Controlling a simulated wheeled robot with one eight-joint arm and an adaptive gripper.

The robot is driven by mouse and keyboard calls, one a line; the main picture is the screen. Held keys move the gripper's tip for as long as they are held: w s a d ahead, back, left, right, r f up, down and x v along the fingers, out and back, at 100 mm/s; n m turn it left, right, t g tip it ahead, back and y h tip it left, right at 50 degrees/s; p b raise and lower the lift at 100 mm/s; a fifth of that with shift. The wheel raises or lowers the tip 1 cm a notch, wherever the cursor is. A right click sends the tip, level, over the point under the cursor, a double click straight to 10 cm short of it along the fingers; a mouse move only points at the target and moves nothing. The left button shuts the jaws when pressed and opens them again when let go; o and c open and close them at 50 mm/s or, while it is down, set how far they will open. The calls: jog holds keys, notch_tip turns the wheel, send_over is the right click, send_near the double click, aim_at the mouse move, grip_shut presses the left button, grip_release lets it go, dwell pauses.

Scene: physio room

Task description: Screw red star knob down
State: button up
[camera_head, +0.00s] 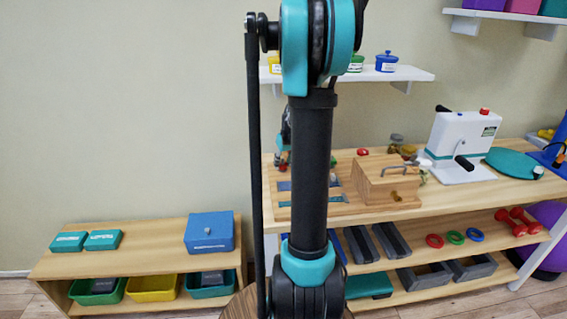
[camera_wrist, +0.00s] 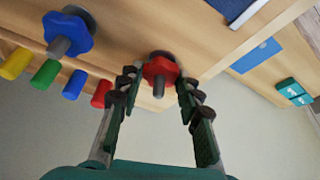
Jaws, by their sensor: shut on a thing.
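The red star knob (camera_wrist: 159,68) sits on a grey threaded stud against the wooden board in the wrist view. My gripper (camera_wrist: 160,82) has its dark jointed fingers on either side of the knob and is shut on it. The stud's end pokes out of the knob towards the camera. In the head view my own arm hides most of the gripper, and I cannot tell for sure which red spot there is this knob.
A blue star knob (camera_wrist: 68,35) on its stud is left of the red one in the wrist view. Yellow (camera_wrist: 15,63), green (camera_wrist: 45,73), blue and red pegs line the board's edge nearby. A wooden box with a handle (camera_head: 387,182) stands on the bench right of my arm.

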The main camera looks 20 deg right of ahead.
jog(key=m+h, duration=0.1)
jog(key=m, duration=0.2)
jog(key=shift+a+m, duration=0.15)
jog(key=shift+m, duration=0.25)
jog(key=m+h, duration=0.1)
jog(key=m, duration=0.2)
jog(key=shift+w+a+m+g+h, duration=0.1)
jog(key=shift+w+m+g+h, duration=0.05)
jog(key=shift+m+g+h, duration=0.2)
jog(key=m+g+h, duration=0.1)
jog(key=m, duration=0.2)
jog(key=m+g, duration=0.1)
jog(key=m, duration=0.2)
jog(key=shift+w+h, duration=0.1)
jog(key=shift+h, duration=0.25)
jog(key=o, duration=1.2)
jog(key=shift+c, duration=0.2)
jog(key=v, duration=1.2)
jog(key=shift+o, duration=0.2)
